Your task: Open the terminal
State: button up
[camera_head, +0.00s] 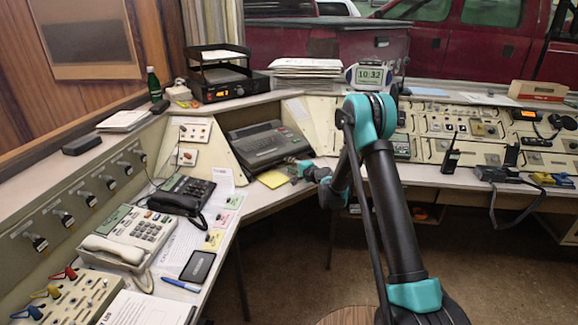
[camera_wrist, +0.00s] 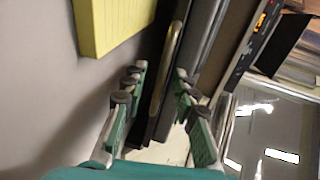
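The terminal (camera_head: 262,143) is a dark grey, low, wedge-shaped unit in the corner of the console, left of centre in the head view. Its front edge faces me; I cannot tell clearly how far its lid is raised. In the wrist view its dark edge (camera_wrist: 178,75), with a pale yellowish strip along it, runs between the fingers. My gripper (camera_head: 303,170) is at the terminal's front right corner in the head view. In the wrist view my gripper (camera_wrist: 157,90) has its fingers spread on either side of that edge. I cannot tell whether either finger touches it.
A yellow pad (camera_head: 273,179) lies in front of the terminal and shows in the wrist view (camera_wrist: 112,22). A black phone (camera_head: 181,194) and a beige phone (camera_head: 130,240) stand left. Paper trays (camera_head: 218,62) stand behind. The console's right wing (camera_head: 440,174) carries radios and panels.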

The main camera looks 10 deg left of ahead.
jog(key=shift+w+a, duration=0.25)
jog(key=shift+w, duration=0.05)
jog(key=shift+c, duration=0.2)
grip_shut()
